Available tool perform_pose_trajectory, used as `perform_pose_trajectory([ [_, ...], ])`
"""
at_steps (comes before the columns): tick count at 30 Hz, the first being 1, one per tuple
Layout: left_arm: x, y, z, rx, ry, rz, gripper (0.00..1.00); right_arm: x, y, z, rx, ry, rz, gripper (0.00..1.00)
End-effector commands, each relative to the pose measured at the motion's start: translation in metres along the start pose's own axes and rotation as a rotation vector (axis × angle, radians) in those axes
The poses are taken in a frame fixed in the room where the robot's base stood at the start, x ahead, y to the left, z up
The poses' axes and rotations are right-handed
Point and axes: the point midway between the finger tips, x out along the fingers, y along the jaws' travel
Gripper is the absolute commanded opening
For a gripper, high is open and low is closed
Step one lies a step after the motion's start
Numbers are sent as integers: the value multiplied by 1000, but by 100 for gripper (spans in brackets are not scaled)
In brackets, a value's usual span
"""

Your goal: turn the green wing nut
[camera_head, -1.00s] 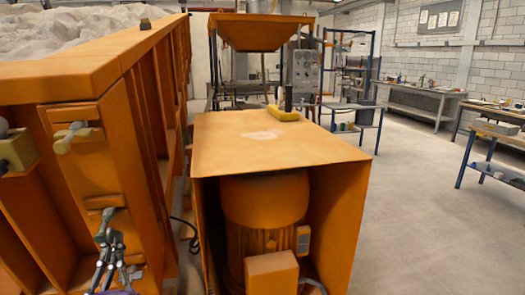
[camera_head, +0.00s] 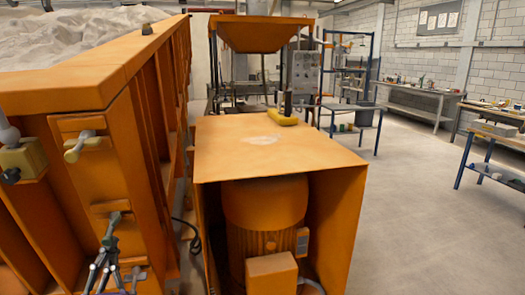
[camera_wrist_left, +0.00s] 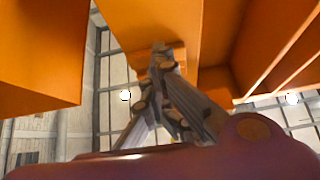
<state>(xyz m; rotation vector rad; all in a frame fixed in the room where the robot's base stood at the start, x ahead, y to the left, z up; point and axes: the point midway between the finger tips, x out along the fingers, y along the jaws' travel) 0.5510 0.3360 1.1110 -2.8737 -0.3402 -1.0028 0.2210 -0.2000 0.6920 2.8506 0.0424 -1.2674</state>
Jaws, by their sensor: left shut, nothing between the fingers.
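A pale, greenish-grey winged knob (camera_head: 82,146) sticks out from a plate on the orange end post of the sandbed in the head view; it is the nearest match to the green wing nut, though its green is faint. My left gripper (camera_head: 115,218) is below it at a lower orange bracket, pointing up, shut and empty. In the left wrist view the fingertips (camera_wrist_left: 160,52) meet close to an orange bracket (camera_wrist_left: 148,60). I cannot tell whether they touch it. A grey part at the fingertips is hard to make out. My right gripper is out of view.
The orange sandbed frame (camera_head: 75,80) holds pale sand (camera_head: 80,32). A beige box with knobs (camera_head: 24,160) is at the left edge. An orange housing (camera_head: 270,150) covers a motor (camera_head: 265,205) to the right. A black cable (camera_head: 190,235) lies between. Open floor is at right.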

Motion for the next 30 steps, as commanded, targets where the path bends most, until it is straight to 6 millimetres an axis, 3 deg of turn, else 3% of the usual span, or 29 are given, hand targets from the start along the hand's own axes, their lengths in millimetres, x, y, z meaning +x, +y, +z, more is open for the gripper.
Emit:
perform_pose_trajectory([
  [23,-3,-3,5,-1,4,-2,0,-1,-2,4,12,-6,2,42],
  [30,-20,-4,-6,-2,3,-2,0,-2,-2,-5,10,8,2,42],
])
